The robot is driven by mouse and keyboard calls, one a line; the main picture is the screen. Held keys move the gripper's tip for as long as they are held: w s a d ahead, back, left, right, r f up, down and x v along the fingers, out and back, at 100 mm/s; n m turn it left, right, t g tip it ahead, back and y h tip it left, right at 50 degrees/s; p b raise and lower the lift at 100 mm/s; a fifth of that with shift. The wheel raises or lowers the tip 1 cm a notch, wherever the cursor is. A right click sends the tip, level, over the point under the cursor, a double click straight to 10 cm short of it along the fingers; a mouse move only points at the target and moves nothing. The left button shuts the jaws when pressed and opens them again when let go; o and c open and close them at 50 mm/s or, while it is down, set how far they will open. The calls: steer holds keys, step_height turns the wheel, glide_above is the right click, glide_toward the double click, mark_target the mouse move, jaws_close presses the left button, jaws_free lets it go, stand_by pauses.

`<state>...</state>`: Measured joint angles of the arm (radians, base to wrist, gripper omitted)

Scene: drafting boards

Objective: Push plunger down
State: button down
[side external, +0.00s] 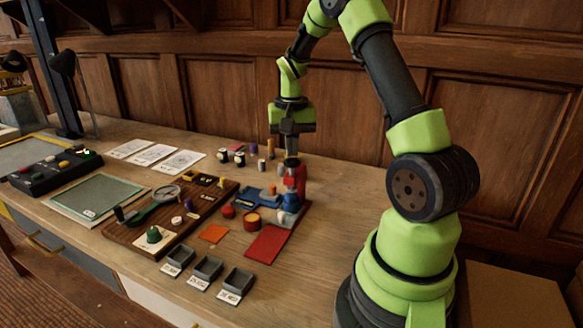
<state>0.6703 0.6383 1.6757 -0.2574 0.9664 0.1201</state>
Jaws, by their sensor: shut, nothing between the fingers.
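My gripper (291,148) points straight down, with its fingers shut and empty. Its tips are right above or at the top of a small red upright stand (298,178) on the right part of the board area. I cannot tell whether they touch it. A blue and white rounded piece (291,202) sits at the front of this stand. No part is clearly recognisable as the plunger; the top of the stand is partly hidden by the gripper. A dark green knob (153,234) on a cream plate stands at the front of the wooden board.
A brown wooden board (128,233) holds several small parts. Three grey bins (207,267) line the front edge. Several small bottles and cylinders stand behind, close to the gripper.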

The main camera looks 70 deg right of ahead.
steer(key=shift+r, duration=3.15)
steer(key=shift+a+r, duration=0.2)
steer(key=a+r+n+t, duration=0.2)
steer(key=a+r, duration=0.3)
steer(key=a, duration=0.2)
steer(key=s+a+r+n+t+y, duration=0.1)
steer(key=s+a+r+n+t, duration=0.1)
steer(key=s+a, duration=0.4)
steer(key=s+a+r+n+t+y, duration=0.1)
steer(key=s+a+n+t, duration=0.2)
steer(key=s+a, duration=0.3)
steer(key=a+n, duration=0.1)
steer(key=a, duration=0.3)
steer(key=shift+a+r, duration=0.2)
steer(key=shift+r, duration=0.15)
steer(key=shift+s, duration=0.1)
